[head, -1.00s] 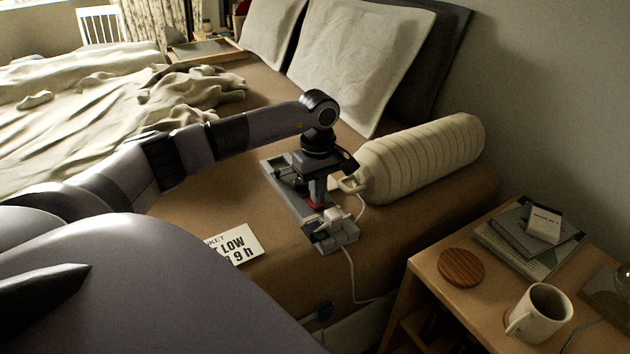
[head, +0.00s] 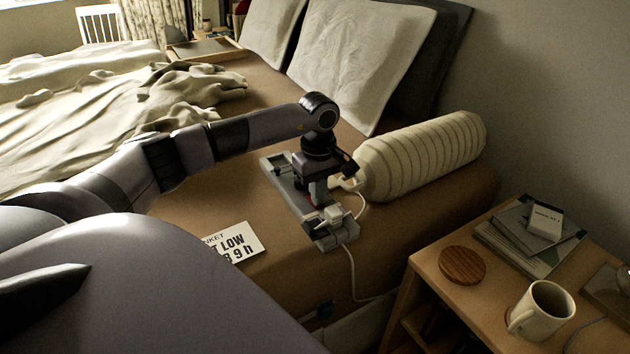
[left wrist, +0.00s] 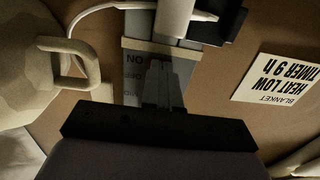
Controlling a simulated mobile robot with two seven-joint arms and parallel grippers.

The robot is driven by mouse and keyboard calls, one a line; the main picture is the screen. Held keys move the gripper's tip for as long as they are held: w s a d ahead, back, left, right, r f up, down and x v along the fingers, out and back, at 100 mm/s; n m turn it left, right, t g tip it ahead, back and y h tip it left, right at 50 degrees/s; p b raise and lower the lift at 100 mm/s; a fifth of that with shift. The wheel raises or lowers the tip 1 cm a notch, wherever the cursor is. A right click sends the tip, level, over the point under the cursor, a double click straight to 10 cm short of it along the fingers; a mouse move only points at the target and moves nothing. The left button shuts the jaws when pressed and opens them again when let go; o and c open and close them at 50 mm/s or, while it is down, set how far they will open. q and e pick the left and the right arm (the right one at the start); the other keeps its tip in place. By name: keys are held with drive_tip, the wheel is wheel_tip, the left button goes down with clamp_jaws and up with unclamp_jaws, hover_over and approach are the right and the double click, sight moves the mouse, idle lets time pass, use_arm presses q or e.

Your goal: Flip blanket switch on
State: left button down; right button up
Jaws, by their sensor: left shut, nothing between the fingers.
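The grey strip with the blanket's switches and plugs (head: 282,181) lies on the brown bed near its right edge. In the left wrist view the strip (left wrist: 132,88) runs under my fingers, with printed letters "NO" beside them and a pale plug block (left wrist: 174,18) beyond. My left gripper (head: 318,200) is shut and empty, pointing down over the middle of the strip; its fingers also show in the left wrist view (left wrist: 163,80). A bit of red shows beside the fingertips. The switch itself is mostly hidden, and I cannot tell its position or whether I touch it. My right gripper is out of view.
A card (head: 233,243) reading heat low, timer 9 h lies left of the strip. A ribbed cream hot-water bottle or bolster (head: 425,157) with a handle lies close right of my gripper. A nightstand (head: 430,275) holds a mug (head: 541,309), coaster and books. White cables leave the strip.

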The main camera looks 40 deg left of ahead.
use_arm(q)
drive_tip(key=shift+f, duration=0.25)
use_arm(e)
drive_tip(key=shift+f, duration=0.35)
use_arm(q)
drive_tip(key=shift+r, duration=0.15)
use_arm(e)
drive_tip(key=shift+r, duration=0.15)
use_arm(q)
drive_tip(key=shift+r+p, duration=2.85)
drive_tip(key=shift+r, duration=0.6)
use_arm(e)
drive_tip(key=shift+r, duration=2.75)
